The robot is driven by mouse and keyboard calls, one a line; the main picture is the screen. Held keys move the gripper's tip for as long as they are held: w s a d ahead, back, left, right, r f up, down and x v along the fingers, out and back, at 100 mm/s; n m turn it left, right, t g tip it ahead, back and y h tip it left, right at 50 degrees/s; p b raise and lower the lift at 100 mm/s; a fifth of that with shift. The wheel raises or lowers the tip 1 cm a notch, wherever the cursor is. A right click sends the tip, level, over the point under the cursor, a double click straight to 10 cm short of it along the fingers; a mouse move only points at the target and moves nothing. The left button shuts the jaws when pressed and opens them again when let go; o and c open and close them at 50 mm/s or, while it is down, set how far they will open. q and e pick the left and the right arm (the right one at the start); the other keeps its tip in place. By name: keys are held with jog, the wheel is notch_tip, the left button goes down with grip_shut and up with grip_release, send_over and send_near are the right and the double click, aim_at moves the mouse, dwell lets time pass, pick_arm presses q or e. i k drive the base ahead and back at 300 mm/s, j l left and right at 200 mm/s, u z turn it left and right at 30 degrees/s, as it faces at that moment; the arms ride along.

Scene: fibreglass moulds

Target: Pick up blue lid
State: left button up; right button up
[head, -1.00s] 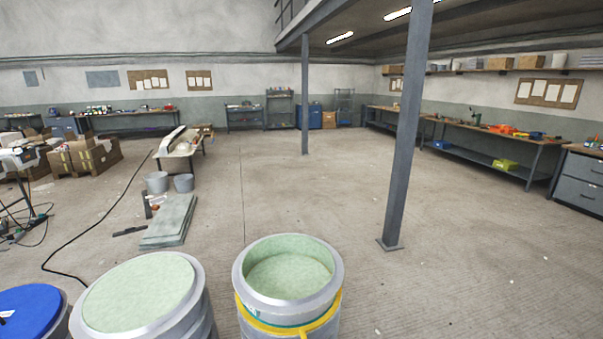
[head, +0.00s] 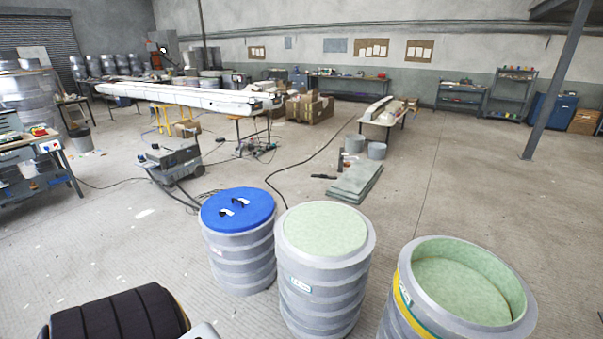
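The blue lid (head: 237,209) is in the head view, left of centre. It is round and flat, with two dark handles on top, and sits on a grey ribbed drum (head: 243,262). A dark padded part with a grey piece beside it, probably of my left arm, shows at the bottom left, well short of the lid. Neither gripper's fingers are in view.
Right of the lid stand a drum with a pale green top (head: 324,231) and an open drum (head: 468,285) with a yellow band. Green sheets (head: 355,182) lie on the floor behind. A wheeled grey machine (head: 170,157) and a cable are beyond. The floor at left is mostly clear.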

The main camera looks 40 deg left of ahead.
aim_at(246, 209)
jog(key=u, duration=2.05)
